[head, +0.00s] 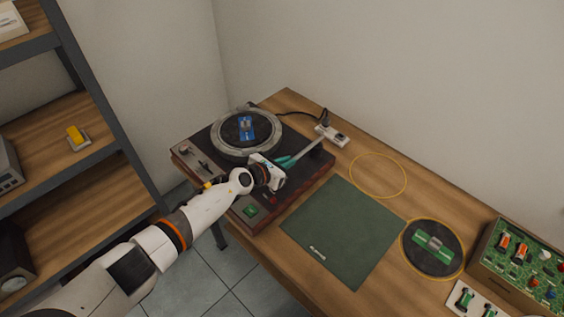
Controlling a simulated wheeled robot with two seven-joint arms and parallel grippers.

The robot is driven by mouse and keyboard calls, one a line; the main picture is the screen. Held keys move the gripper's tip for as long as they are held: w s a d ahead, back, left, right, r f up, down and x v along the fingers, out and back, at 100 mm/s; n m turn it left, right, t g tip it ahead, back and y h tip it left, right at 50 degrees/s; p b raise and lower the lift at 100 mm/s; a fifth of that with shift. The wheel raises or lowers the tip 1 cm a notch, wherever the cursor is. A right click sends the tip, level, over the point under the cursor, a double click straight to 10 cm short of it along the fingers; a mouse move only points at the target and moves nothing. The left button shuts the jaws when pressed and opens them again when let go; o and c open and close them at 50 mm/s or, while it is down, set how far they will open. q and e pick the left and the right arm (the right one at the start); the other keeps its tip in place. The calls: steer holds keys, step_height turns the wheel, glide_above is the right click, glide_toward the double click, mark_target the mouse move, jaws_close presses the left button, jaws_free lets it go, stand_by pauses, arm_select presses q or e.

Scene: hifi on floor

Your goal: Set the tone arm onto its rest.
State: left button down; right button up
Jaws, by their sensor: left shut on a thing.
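The turntable (195,180) stands at the left end of the wooden table, with a round grey platter (224,142) at its back. The tone arm (311,147) is a thin silver bar at the turntable's right side, slanting up and right. My left gripper (287,161), with teal fingers, comes in from the left over the front of the turntable. It is shut on the tone arm near the bar's lower left end. The fingers hide that end. I cannot make out the rest for the tone arm. My right gripper is not in view.
A green mat (341,230) lies right of the turntable. A yellow ring (378,176) and a dark disc (432,248) with a green part lie beyond it. A circuit board box (520,262) stands at the far right. A shelf (75,195) stands at the left.

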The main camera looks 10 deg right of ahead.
arm_select(q)
steer(key=shift+s+d, duration=0.1)
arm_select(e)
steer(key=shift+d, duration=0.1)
arm_select(q)
steer(key=c, duration=1.6)
jaws_free()
steer(key=shift+o, duration=0.7)
steer(key=shift+d, duration=0.1)
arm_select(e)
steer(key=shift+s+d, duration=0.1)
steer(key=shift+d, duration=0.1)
